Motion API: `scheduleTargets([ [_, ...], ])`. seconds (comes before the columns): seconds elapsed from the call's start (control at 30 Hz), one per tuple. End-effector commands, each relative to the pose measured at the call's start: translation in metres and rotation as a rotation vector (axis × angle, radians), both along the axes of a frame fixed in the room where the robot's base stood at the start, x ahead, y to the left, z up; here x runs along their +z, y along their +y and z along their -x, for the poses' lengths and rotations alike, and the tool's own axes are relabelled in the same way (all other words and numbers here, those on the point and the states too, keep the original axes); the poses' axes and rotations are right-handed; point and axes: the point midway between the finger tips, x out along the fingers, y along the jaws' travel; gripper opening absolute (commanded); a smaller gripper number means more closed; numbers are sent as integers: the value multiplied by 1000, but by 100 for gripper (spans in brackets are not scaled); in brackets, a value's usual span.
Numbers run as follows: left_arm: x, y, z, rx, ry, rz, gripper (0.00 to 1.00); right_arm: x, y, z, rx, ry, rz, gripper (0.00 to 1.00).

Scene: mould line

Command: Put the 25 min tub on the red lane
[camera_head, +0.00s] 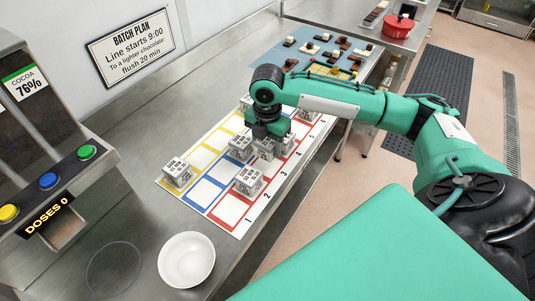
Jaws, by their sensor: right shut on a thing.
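My right gripper (266,128) points down over the lane mat (193,214) and is shut on a small white tub (265,150) with dark print. Its label is too small to read surely, and I cannot tell whether it touches the mat. The red lane (229,209) runs along the mat's front side, beside printed numbers. One tub (248,181) stands on the red lane near its low-numbered end. Another tub (240,148) stands left of the held one, and one (177,173) is on the yellow lane. I cannot tell which tub reads 25 min. My left gripper is out of view.
More tubs stand around the gripper, partly hidden by it and the arm. A white bowl (187,260) and the cocoa dispenser (52,180) are at the near left. A blue mat with chocolates (290,45) and a red pot (398,26) are farther back.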

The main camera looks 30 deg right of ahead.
Motion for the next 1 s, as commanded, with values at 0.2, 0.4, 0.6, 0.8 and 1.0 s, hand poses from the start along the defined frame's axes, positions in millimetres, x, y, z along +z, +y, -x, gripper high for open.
scheduleTargets([
  [0.2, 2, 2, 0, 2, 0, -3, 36, -15, 0, 0, 0, -1, -1, 27],
  [0.4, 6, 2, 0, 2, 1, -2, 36, -44, 0, 0, 0, 2, 0, 27],
  [0.6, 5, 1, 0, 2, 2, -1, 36, -52, 0, 0, 0, -2, -1, 27],
  [0.8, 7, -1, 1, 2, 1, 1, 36, -54, 0, 0, 0, -1, 0, 27],
  [1.0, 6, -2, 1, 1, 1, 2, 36, -55, 0, 0, 0, -1, 0, 74],
])
